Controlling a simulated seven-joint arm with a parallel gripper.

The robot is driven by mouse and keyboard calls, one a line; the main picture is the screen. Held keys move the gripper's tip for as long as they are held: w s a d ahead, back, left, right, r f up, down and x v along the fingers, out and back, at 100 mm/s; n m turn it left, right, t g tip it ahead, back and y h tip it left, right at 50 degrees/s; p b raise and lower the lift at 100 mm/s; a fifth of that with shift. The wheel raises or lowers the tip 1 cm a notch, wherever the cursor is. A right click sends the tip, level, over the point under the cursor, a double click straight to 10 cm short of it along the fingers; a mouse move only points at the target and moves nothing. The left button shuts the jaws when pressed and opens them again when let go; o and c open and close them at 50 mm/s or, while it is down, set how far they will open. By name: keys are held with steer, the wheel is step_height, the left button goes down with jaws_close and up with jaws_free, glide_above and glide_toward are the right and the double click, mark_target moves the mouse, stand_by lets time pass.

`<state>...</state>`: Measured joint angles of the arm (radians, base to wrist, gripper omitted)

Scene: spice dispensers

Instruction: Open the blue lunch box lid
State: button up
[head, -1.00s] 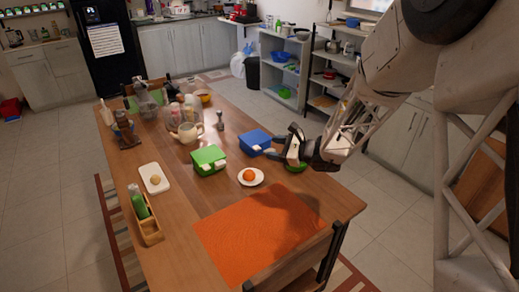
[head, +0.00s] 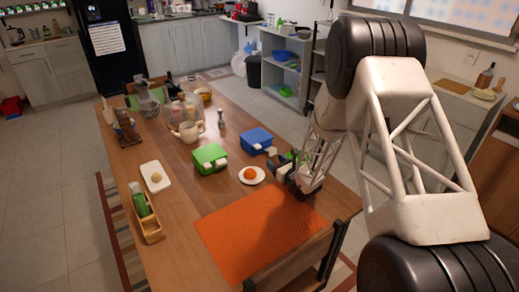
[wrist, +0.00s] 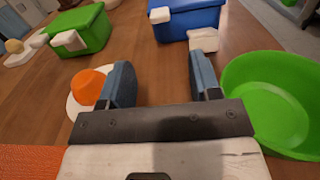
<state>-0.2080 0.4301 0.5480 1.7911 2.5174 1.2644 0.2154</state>
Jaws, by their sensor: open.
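The blue lunch box (head: 257,141) stands on the wooden table, right of the middle, with its lid closed and white clasps on its sides. It also shows at the top of the wrist view (wrist: 188,18). My gripper (wrist: 160,75) is open and empty, low over the table on the near side of the blue box and apart from it. The box lies straight ahead between and beyond the fingers. In the head view my gripper (head: 283,170) is partly hidden by my own arm.
A green lunch box (head: 209,158) stands left of the blue one. A white plate with an orange (head: 249,174) is left of my gripper. A green bowl (wrist: 272,105) is close on the right. An orange mat (head: 250,235) lies in front.

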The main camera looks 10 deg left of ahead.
mark_target(260, 148)
steer(key=shift+w+a, duration=0.1)
stand_by(0.3)
steer(key=shift+x, duration=5.85)
jaws_close()
